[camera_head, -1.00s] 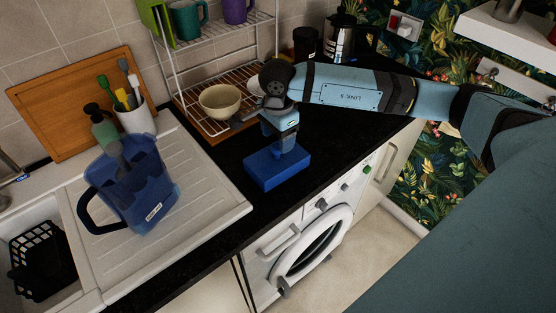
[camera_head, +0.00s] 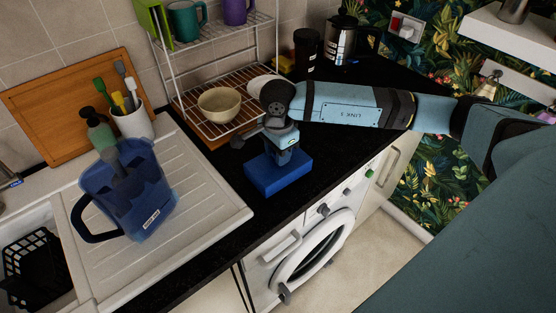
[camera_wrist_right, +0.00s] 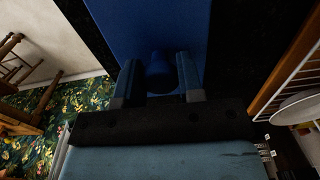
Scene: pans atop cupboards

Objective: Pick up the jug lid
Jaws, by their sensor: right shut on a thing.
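The jug lid (camera_head: 279,175) is a blue rectangular block on the black worktop, below my right gripper (camera_head: 280,152). In the right wrist view the lid (camera_wrist_right: 150,25) fills the top middle, and its round knob (camera_wrist_right: 159,66) sits between the two fingers of the right gripper (camera_wrist_right: 158,82). The right gripper is shut on the lid's knob. I cannot tell whether the lid touches the worktop. The translucent blue jug (camera_head: 128,195) stands on the white draining board at the left, open at the top, with something dark inside. My left gripper is not seen.
A wire rack (camera_head: 190,103) holds a cream bowl (camera_head: 219,104) behind the lid. A utensil pot (camera_head: 134,124) and a soap bottle (camera_head: 99,128) stand behind the jug. A kettle (camera_head: 341,40) is at the back. Black worktop (camera_head: 222,160) lies clear between the lid and the draining board.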

